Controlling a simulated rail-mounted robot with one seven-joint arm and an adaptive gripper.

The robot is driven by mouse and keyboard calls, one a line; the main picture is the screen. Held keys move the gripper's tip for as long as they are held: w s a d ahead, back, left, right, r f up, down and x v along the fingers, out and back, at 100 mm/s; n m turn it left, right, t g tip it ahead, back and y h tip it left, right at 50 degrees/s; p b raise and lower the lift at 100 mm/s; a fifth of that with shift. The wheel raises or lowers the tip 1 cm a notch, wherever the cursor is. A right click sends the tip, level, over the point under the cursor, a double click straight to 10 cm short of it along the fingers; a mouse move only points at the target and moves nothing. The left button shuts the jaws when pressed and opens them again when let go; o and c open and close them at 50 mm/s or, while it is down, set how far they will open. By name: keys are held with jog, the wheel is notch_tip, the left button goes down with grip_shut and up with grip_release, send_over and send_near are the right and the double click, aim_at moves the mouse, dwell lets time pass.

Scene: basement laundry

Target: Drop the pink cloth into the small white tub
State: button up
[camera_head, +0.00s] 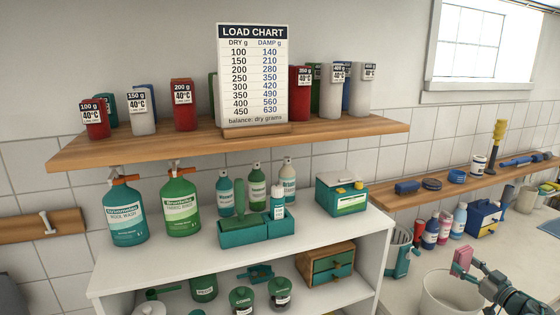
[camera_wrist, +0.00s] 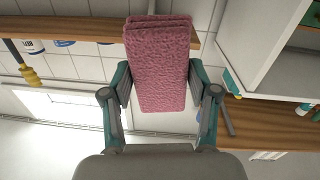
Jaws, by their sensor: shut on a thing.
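The pink cloth (camera_wrist: 158,60) is a folded, fuzzy block that fills the middle of the wrist view. My gripper (camera_wrist: 160,88) is shut on it, with one teal-and-grey finger on each side. In the head view the cloth (camera_head: 462,260) shows small at the lower right, held at the tip of my gripper (camera_head: 470,264). A white tub (camera_head: 447,290) stands at the bottom right of the head view. The cloth appears above the tub's rim in that view; its exact height and whether it is directly over the opening cannot be told. The tub's inside is mostly hidden.
A grey-teal container (camera_head: 397,255) stands left of the tub. Several bottles (camera_head: 445,225) and a blue-and-yellow box (camera_head: 483,218) stand behind it. A white shelf unit (camera_head: 340,237) with jugs and bottles is at left, under a wooden shelf (camera_head: 330,133) with a load chart (camera_head: 254,75).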

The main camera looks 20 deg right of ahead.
jog(key=shift+f+b, duration=2.15)
jog(key=shift+f, duration=0.6)
jog(key=o, duration=1.1)
jog(key=s, duration=1.2)
jog(key=shift+d, duration=0.15)
